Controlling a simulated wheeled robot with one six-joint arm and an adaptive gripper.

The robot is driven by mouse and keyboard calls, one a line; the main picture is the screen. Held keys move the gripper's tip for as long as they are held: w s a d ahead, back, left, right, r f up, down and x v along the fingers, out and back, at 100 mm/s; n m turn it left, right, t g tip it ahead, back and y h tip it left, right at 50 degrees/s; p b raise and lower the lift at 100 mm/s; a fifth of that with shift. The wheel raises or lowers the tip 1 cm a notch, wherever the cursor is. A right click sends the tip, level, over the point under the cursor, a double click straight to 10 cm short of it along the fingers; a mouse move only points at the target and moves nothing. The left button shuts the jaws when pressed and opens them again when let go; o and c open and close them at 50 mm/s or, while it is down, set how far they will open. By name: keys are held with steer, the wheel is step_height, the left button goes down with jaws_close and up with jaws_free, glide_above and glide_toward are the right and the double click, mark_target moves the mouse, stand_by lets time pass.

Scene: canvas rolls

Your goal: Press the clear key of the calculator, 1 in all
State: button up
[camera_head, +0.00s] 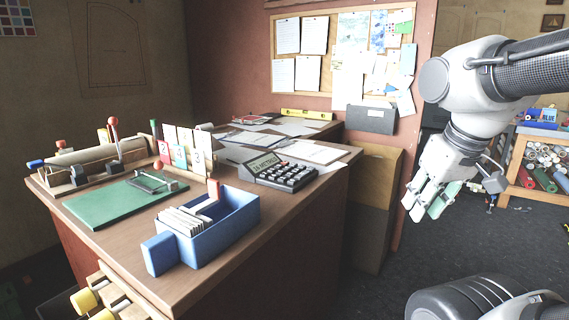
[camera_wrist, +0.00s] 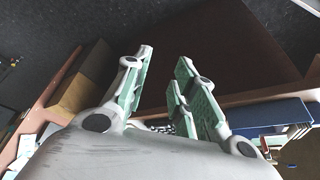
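The calculator (camera_head: 288,177) sits on the right side of the wooden desk top, near its right edge. It has a dark body, a raised display with dark characters too small to read surely, and rows of pale and dark keys. I cannot tell which key is clear. My gripper (camera_head: 424,210) hangs in the air to the right of the desk, well apart from the calculator, fingers pointing down. In the wrist view my gripper (camera_wrist: 165,58) has its green-padded fingers apart with nothing held between them. A small patterned patch behind the fingers there may be the calculator, mostly hidden.
On the desk (camera_head: 135,262) stand a blue card box (camera_head: 222,236), a green board (camera_head: 115,205), numbered cards (camera_head: 180,150), levers and loose papers (camera_head: 310,151). Open floor (camera_head: 400,265) lies right of the desk; a shelf of rolls (camera_head: 540,170) is at far right.

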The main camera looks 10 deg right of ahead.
jaws_close()
stand_by(1.0)
